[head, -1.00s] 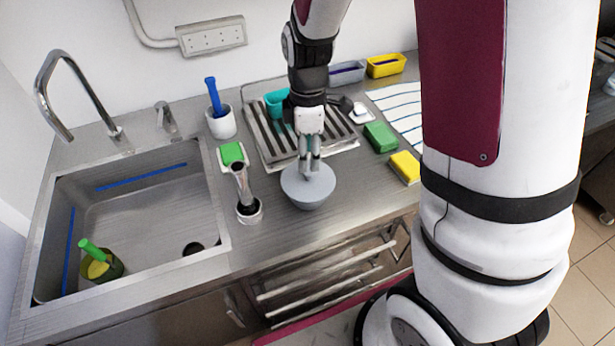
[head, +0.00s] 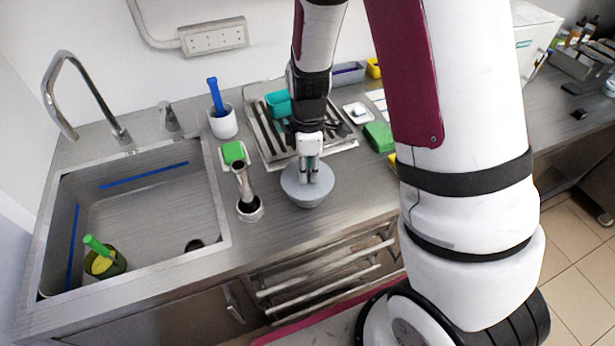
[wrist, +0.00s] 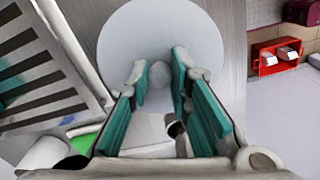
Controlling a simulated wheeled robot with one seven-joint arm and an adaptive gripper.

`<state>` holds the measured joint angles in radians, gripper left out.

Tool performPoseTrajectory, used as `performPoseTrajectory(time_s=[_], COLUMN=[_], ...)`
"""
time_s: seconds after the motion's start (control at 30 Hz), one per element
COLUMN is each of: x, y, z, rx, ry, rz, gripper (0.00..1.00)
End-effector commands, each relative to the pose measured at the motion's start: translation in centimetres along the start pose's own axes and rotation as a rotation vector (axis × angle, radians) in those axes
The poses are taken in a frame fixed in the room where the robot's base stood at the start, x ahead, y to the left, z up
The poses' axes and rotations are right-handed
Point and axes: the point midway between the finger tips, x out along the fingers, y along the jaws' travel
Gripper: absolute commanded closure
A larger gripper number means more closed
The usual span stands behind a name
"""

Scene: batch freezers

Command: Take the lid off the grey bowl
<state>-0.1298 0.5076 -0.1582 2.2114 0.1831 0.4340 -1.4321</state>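The grey bowl (head: 306,201) stands on the steel counter, right of the sink, with its round grey lid (head: 291,183) on top. In the wrist view the lid (wrist: 118,45) is a pale disc with a small round knob (wrist: 160,73) at its middle. My gripper (head: 308,180) points down over the lid. In the wrist view its teal-padded fingers (wrist: 160,78) are apart, one on each side of the knob. I see no clear grip on the knob. The bowl's body is hidden under the lid in the wrist view.
A dark-and-steel upright tool (head: 247,190) stands close left of the bowl. The sink (head: 150,215) lies left. The counter in front of the bowl is clear.

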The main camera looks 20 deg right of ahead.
Motion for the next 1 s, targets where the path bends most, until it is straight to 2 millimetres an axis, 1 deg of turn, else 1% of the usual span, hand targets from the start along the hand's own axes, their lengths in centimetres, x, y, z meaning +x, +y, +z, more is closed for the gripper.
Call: performPoseTrajectory(time_s=[0.47,0.67,0.83,1.0], x=[-0.2,-1.5,-3.6,-4.0], y=[0.0,0.1,0.2,-3.3], z=[0.0,0.0,0.0,1.9], rx=[0.0,0.0,0.0,0.002], ry=[0.001,0.001,0.002,0.001], rz=[0.0,0.002,0.005,0.0], gripper=[1.0,1.0,1.0,1.0])
